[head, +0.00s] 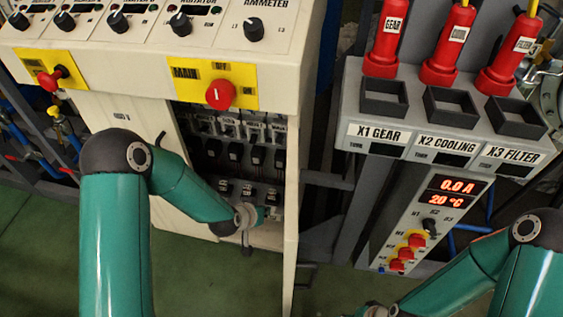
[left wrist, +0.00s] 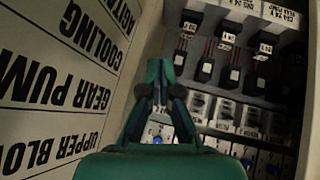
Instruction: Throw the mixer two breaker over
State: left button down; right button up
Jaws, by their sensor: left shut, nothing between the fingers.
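The open cabinet holds rows of black breakers (head: 235,152), with a lower row (head: 224,188) beneath. They also show in the left wrist view as a row of black breakers with small labels (left wrist: 205,70). The labels are too small or blurred to tell which one is mixer two. My left arm reaches into the cabinet in the head view, and its gripper is mostly hidden there. In the left wrist view my left gripper (left wrist: 162,68) is shut and empty, left of the breaker row; contact cannot be told.
The cabinet's right side wall (head: 292,205) stands close to my left wrist. A panel with large upside-down labels (left wrist: 60,75) borders the gripper on the left. Above are a red main switch (head: 220,95) and black knobs (head: 254,29). A grey stand (head: 425,115) is at right.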

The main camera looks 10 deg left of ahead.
pick_arm(q)
jog(key=w+a+f+t+y+b, duration=0.15)
jog(key=w+t+b, duration=0.35)
jog(key=w+b, duration=0.8)
jog(key=w+a+r+t+y+b, duration=0.1)
jog(key=w+r+t+b, duration=0.4)
jog(key=b, duration=0.7)
jog(key=shift+w+r+m+b, duration=0.35)
jog(key=shift+w+r, duration=0.25)
jog(key=shift+w, duration=0.3)
jog(key=shift+a, duration=0.1)
